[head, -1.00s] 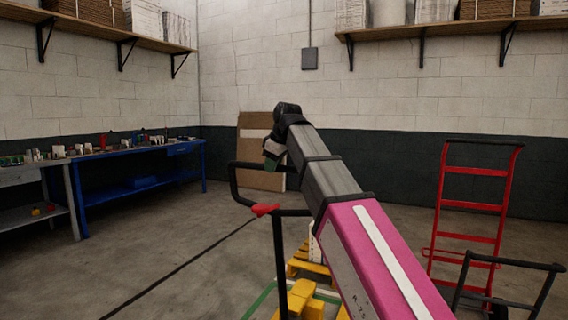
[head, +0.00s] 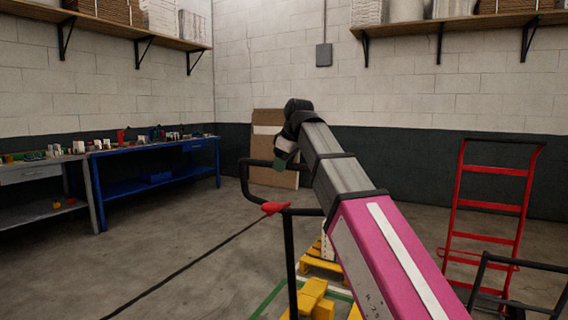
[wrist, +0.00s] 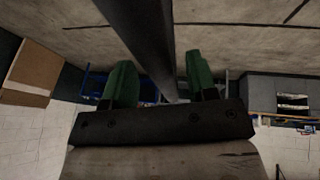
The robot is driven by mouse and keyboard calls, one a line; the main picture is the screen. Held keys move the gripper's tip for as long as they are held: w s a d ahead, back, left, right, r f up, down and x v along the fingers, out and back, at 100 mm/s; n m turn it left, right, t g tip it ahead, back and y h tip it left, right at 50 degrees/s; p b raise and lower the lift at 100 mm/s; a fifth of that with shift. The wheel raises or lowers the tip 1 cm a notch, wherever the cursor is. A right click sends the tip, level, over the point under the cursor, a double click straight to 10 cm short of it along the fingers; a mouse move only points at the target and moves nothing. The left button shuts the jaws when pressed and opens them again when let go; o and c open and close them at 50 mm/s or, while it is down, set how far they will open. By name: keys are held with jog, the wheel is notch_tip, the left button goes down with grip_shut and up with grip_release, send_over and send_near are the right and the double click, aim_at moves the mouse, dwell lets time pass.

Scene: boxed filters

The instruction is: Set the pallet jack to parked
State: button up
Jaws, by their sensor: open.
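The pallet jack's black loop handle (head: 243,180) stands on a dark upright shaft (head: 291,262) in the head view, with a red lever (head: 273,207) at the loop's base. Its yellow body (head: 309,297) shows low down, partly hidden by my arm. My gripper (head: 285,156) has green fingertips and hangs at the top of the loop. In the wrist view, the green fingers of my gripper (wrist: 160,76) are apart, and a dark bar runs between them in the picture. I cannot tell if they touch it.
A yellow pallet-like piece (head: 318,268) lies behind the jack. A red hand truck (head: 490,205) stands at right, near a black handle frame (head: 520,262). A blue workbench (head: 150,185) is at left and a brown panel (head: 272,180) leans at the wall. Floor at left is open.

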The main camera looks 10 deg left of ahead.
jog(key=shift+r, duration=0.15)
jog(key=v, duration=1)
jog(key=shift+d+r, duration=0.2)
jog(key=shift+s, duration=0.1)
